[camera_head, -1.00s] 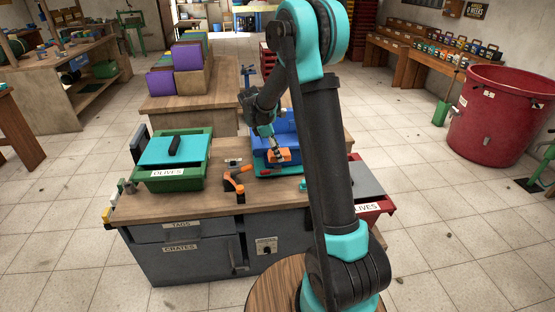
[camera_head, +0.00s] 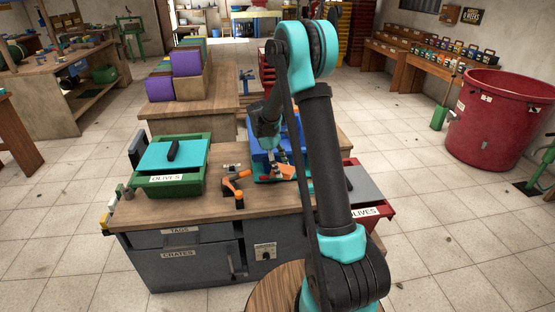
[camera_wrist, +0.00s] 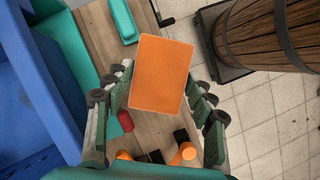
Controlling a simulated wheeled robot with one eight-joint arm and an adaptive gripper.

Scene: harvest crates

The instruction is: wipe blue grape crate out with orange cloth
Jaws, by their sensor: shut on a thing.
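The orange cloth (camera_wrist: 161,73) is a flat, slightly tilted rectangle between the fingers of my gripper (camera_wrist: 158,92). It also shows small in the head view (camera_head: 285,172), low at the front of the blue crate. My gripper (camera_head: 275,159) is shut on the cloth. The blue crate (camera_head: 258,153) stands on the bench, partly hidden behind my arm. In the wrist view its blue wall (camera_wrist: 45,78) fills the left side, and the cloth is to the right of it, apart from it in the picture. The crate's inside is mostly hidden.
A green olives crate with a teal lid (camera_head: 172,155) stands at the bench's left. An orange-and-black clamp (camera_head: 234,186) lies in front of the blue crate. A red olives crate (camera_head: 372,212) is at the right. A wooden barrel (camera_wrist: 268,32) fills the wrist view's upper right.

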